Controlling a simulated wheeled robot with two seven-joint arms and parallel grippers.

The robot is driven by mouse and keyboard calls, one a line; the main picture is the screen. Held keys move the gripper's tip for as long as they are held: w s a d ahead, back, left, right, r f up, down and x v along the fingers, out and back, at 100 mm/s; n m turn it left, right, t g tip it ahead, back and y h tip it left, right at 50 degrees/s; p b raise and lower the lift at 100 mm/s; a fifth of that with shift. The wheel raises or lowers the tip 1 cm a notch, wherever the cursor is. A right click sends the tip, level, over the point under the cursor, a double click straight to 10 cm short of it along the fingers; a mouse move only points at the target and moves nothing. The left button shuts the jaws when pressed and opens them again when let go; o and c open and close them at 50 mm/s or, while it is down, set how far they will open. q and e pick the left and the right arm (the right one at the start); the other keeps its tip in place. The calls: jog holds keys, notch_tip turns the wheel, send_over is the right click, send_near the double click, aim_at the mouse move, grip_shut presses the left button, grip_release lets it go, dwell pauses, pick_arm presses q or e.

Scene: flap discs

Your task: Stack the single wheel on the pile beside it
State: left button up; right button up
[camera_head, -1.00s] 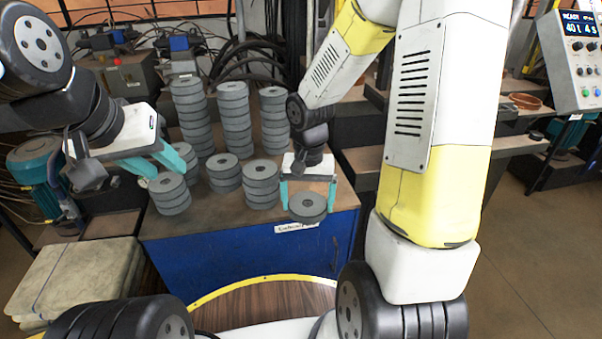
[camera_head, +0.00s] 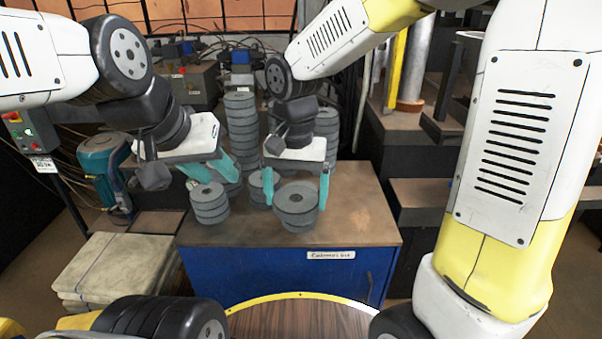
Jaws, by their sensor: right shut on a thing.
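My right gripper (camera_head: 297,196) points down at the front of the bench. Its teal fingers are shut on a grey flap disc (camera_head: 296,193), the single wheel, one finger at each side. The held disc is level, right above a short front pile of discs (camera_head: 299,223); I cannot tell whether it touches the pile. My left gripper (camera_head: 216,173) is open and empty, with its fingers apart above and behind another short pile (camera_head: 210,206) at the front left. The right gripper and its arm hide part of the piles behind.
Tall disc stacks (camera_head: 241,125) stand at the back of the bench (camera_head: 350,215). One more (camera_head: 327,125) is behind the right gripper. The bench's right part is bare. Folded beige sheets (camera_head: 115,265) lie at the lower left, beside a teal motor (camera_head: 100,160).

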jog(key=w, duration=0.8)
jog(key=w+d+f, duration=0.1)
jog(key=w, duration=0.3)
jog(key=shift+w+f, duration=0.1)
jog(key=shift+w, duration=0.05)
jog(key=shift+w+f, duration=0.2)
jog(key=shift+w, duration=0.1)
jog(key=shift+f, duration=1.55)
jog(key=shift+f, duration=0.15)
jog(key=o, duration=1.7)
jog(key=shift+o, duration=0.2)
